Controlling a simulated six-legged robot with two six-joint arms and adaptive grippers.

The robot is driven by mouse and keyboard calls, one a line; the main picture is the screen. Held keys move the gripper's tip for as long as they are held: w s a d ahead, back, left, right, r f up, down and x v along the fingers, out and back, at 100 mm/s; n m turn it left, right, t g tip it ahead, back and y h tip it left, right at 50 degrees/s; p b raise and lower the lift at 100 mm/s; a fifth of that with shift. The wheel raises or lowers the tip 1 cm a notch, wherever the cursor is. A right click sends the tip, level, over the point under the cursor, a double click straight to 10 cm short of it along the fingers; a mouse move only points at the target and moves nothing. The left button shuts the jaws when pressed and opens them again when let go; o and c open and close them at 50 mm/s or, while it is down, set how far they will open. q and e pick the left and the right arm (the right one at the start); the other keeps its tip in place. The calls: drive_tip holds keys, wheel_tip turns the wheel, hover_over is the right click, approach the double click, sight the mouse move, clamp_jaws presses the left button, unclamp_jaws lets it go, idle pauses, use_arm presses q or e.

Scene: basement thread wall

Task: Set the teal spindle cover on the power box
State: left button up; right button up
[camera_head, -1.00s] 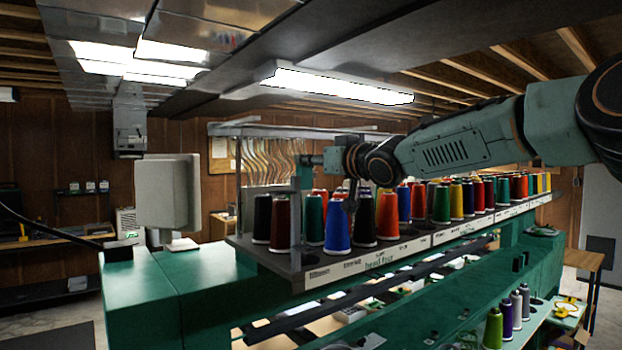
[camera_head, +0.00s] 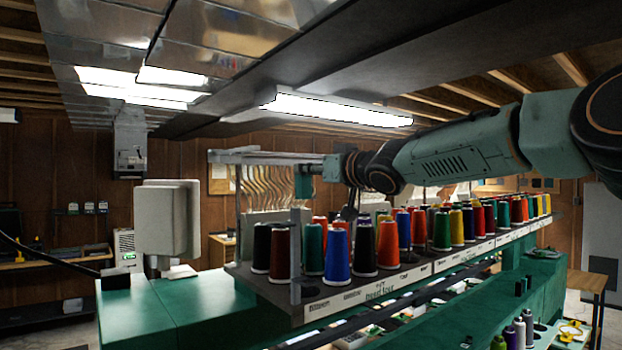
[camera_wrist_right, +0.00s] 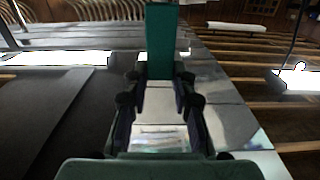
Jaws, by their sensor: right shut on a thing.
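My right gripper (camera_head: 313,169) reaches in from the right, above the front end of the spool rack. It is shut on a teal upright block, the teal spindle cover (camera_head: 303,183). In the right wrist view the cover (camera_wrist_right: 161,42) stands between the dark fingertips of the gripper (camera_wrist_right: 160,82). The cover is in the air, apart from the spools below it. A grey box (camera_head: 130,155) hangs at the back left below the ceiling duct. I cannot tell for sure whether it is the power box. My left gripper is not in view.
Several coloured thread spools (camera_head: 337,255) crowd the rack (camera_head: 330,305) under my arm. A pale panel (camera_head: 167,220) stands on the green machine (camera_head: 150,315) at left. A low metal ceiling with a lit lamp (camera_head: 340,109) is above. Open air lies between panel and cover.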

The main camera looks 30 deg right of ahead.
drive_tip(key=shift+s+r, duration=0.1)
drive_tip(key=shift+r, duration=0.5)
